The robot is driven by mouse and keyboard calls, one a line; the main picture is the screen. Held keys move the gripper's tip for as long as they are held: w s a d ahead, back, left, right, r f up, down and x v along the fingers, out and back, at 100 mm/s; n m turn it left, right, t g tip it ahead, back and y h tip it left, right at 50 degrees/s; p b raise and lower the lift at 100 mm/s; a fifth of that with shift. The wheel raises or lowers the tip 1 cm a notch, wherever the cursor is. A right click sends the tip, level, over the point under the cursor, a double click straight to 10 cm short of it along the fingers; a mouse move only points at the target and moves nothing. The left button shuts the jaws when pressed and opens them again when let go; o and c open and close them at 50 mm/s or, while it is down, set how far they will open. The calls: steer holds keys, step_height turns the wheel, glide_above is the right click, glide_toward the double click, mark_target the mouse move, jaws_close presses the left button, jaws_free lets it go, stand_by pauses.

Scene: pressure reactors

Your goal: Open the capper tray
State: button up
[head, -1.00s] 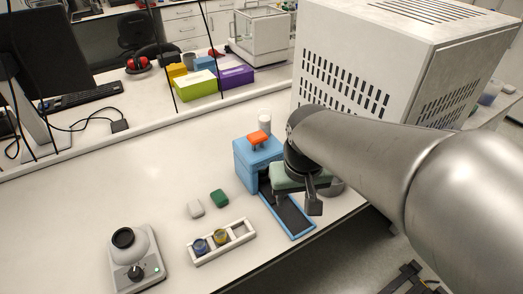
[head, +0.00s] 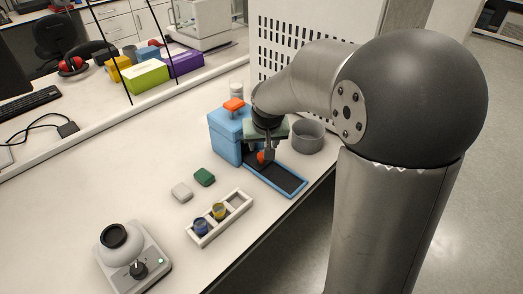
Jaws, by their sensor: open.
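The capper is a blue box (head: 226,136) with an orange knob (head: 234,104) on top. Its tray (head: 290,187), a flat blue-rimmed piece with a dark bed, extends from the box's front toward the table's front edge. My gripper (head: 268,154) points down at the front of the box, above the inner part of the tray. It is open. A small orange-red part (head: 262,157) shows right at its fingers. I cannot tell whether the fingers touch it. My gripper and wrist hide part of the box's front and the back of the tray.
A grey round bowl (head: 308,137) stands just right of the capper. A white device (head: 132,256) stands at front left. A tall perforated cabinet (head: 300,35) stands behind.

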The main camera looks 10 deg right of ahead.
mark_target(262, 153)
steer(key=x, duration=0.6)
steer(key=shift+w+f, duration=0.1)
steer(key=shift+f, duration=0.2)
